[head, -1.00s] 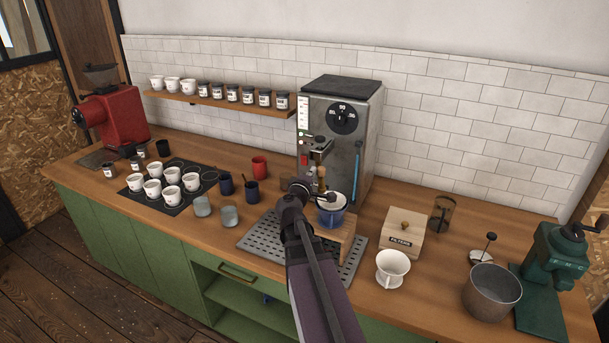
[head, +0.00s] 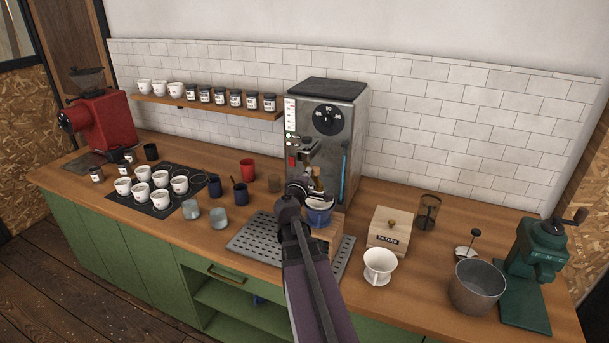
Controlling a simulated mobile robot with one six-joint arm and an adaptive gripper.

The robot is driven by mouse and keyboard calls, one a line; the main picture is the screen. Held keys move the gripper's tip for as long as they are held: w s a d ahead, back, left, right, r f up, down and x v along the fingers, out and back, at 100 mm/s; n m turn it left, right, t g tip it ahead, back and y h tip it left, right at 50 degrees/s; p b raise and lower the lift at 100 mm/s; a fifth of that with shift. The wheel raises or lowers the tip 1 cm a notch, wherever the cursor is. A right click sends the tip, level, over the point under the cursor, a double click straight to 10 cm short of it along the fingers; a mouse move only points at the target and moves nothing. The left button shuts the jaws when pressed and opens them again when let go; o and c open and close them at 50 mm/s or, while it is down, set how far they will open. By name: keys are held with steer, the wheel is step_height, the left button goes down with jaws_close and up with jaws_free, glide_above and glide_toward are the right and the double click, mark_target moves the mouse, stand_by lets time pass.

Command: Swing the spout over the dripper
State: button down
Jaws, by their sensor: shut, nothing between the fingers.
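The grey boiler machine (head: 350,150) stands against the tiled wall. Its spout (head: 317,179), with a tan and brass-coloured part, hangs at its front, just above and slightly left of the dripper's middle in the picture. The blue dripper (head: 319,217), with a white lining at its rim, sits on a wooden stand (head: 334,238). My gripper (head: 302,188) is shut and empty, at the left side of the spout. It looks close to the spout, but I cannot tell whether it touches. My arm hides part of the stand and the dripper's left side.
A slotted metal tray (head: 250,238) lies under the stand. A white cone (head: 380,264) and a filter box (head: 390,228) stand to the right. The front right counter holds a metal pot (head: 477,287).

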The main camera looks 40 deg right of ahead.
steer(key=shift+s+d+g, duration=0.2)
steer(key=shift+g, duration=0.1)
